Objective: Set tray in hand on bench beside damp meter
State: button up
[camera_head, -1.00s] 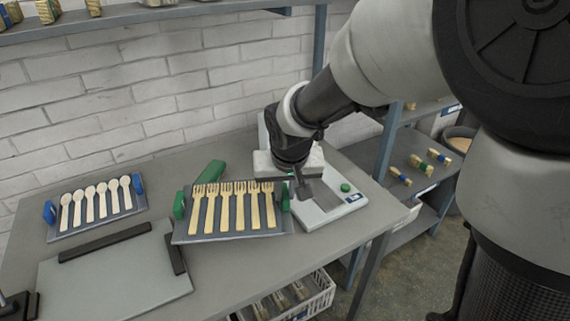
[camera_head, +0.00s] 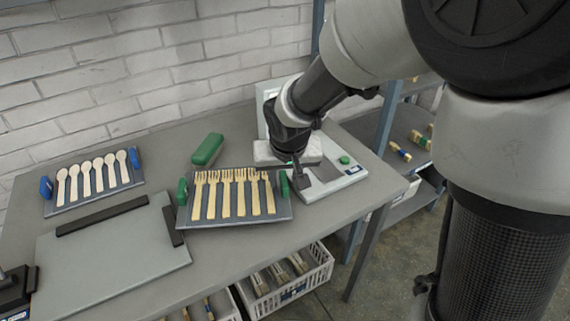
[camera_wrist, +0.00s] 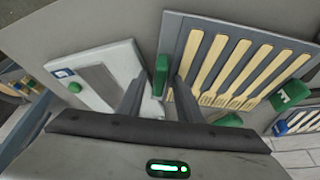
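The grey tray (camera_head: 240,222) with green end handles carries a row of wooden forks (camera_head: 226,195). It appears to lie flat on the bench, left of a white device with a green button (camera_head: 345,160). My gripper (camera_head: 293,183) is at the tray's right handle. In the wrist view, my gripper (camera_wrist: 158,85) has its fingers apart on either side of the green handle (camera_wrist: 161,72), with gaps showing. A green oblong object (camera_head: 208,149) lies behind the tray. I cannot tell which of these is the damp meter.
A tray of wooden spoons (camera_head: 92,198) with blue handles lies at the left. A grey board (camera_head: 115,255) with black bars lies in front of it. White baskets (camera_head: 300,280) stand below the bench. A brick wall is behind.

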jog(key=a+p+v, duration=0.1)
jog(key=p+v, duration=0.2)
jog(key=v, duration=0.9)
jog(key=s+d+r+m, duration=0.1)
jog(key=s+d+r, duration=0.2)
jog(key=s+d, duration=0.4)
jog(key=s+d+r+t, duration=0.1)
jog(key=s+d+r, duration=0.3)
jog(key=s+d, duration=0.3)
jog(key=shift+s+d+r+m+h, duration=0.25)
jog(key=shift+d+m+h, duration=0.15)
jog(key=shift+d, duration=0.65)
notch_tip(320, 180, up, 19)
jog(key=p, duration=1.9)
